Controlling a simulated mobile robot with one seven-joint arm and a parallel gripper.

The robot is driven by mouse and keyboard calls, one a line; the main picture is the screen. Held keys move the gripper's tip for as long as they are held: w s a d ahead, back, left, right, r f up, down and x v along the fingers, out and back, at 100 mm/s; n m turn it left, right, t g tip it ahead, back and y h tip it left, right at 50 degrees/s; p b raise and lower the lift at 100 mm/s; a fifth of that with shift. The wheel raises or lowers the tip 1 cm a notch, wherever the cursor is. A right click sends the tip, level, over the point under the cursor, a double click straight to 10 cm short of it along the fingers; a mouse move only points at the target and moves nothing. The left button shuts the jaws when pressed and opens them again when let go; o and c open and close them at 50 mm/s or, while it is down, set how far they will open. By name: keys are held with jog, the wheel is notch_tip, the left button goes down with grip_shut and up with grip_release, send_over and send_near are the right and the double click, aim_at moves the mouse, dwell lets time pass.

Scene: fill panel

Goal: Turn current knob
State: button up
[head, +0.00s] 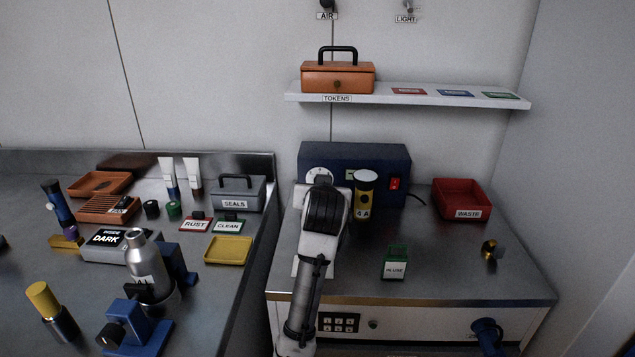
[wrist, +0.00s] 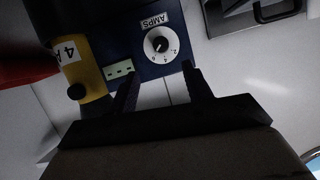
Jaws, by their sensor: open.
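The current knob (wrist: 160,44) shows in the wrist view as a dark centre on a round white dial under an "AMPS" label. It sits on the face of the dark blue power box (head: 384,158). In the head view the dial (head: 319,175) is partly hidden behind my arm. My gripper (wrist: 160,75) is open and empty in the wrist view, one finger on each side of the dial and a little short of it. I cannot tell any contact with the knob. In the head view my fingertips are hidden by my arm.
A yellow "4 A" cylinder (head: 364,196) stands close right of my arm, in front of the box. A red switch (head: 395,184) is on the box. A green-topped "IN USE" holder (head: 396,262) and a red "WASTE" bin (head: 462,200) stand further right. Bench space between them is clear.

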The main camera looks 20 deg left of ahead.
jog(key=p+x, duration=0.2)
jog(key=x, duration=0.9)
jog(key=shift+s+a, duration=0.1)
jog(key=shift+a, duration=0.05)
jog(key=shift+c, duration=0.4)
jog(key=c, duration=0.9)
jog(key=shift+p, duration=0.35)
jog(key=n+h+p, duration=0.1)
jog(key=n+h, duration=0.1)
jog(key=n, duration=0.1)
jog(key=shift+a+n+t, duration=0.15)
jog(key=shift+n+t, duration=0.15)
jog(key=shift+s+a+f+n+t+h+p, duration=0.1)
jog(key=shift+n+t+h+p, duration=0.15)
jog(key=shift+n+h, duration=0.4)
jog(key=shift+a+n+t+h+p, duration=0.1)
jog(key=shift+n+t+h, duration=0.2)
jog(key=shift+n, duration=0.55)
jog(key=shift+h, duration=0.25)
